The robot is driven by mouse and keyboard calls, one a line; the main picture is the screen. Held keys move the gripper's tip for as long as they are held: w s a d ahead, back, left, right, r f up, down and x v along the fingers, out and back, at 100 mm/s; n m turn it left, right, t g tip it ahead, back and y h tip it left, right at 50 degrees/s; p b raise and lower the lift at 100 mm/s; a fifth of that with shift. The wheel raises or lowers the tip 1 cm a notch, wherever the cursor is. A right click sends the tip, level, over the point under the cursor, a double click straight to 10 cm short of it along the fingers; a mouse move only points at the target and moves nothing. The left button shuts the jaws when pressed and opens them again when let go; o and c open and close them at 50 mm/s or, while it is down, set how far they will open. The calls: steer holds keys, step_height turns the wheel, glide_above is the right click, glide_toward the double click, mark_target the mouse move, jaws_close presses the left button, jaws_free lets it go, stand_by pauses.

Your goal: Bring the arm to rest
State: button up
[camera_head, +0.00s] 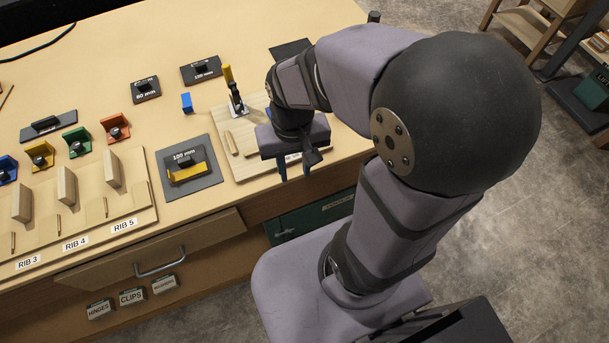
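My arm reaches from the lower right over the right end of the workbench (330,180). My gripper (295,172) hangs low at the front edge of a light wooden board (243,168), pointing down. Its two dark fingers show apart, with nothing visible between them. Whether the fingertips touch the board or the bench edge cannot be told. The gripper body hides part of the board and a white label on it.
Left of my gripper are a dark 100 mm plate (205,188) with a yellow piece, an upright toggle clamp (235,95) and a blue block (187,103). Further left, a rib board (90,225) holds upright wooden pieces. Colored brackets (113,128) stand behind it.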

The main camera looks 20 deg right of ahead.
steer(key=shift+s+d+f+n, duration=0.35)
steer(key=shift+s+n, duration=0.1)
steer(key=shift+s, duration=0.2)
steer(key=shift+s+d+f+n, duration=0.3)
steer(key=shift+s+n, duration=0.15)
steer(key=shift+s, duration=0.15)
steer(key=shift+a, duration=0.1)
stand_by(0.3)
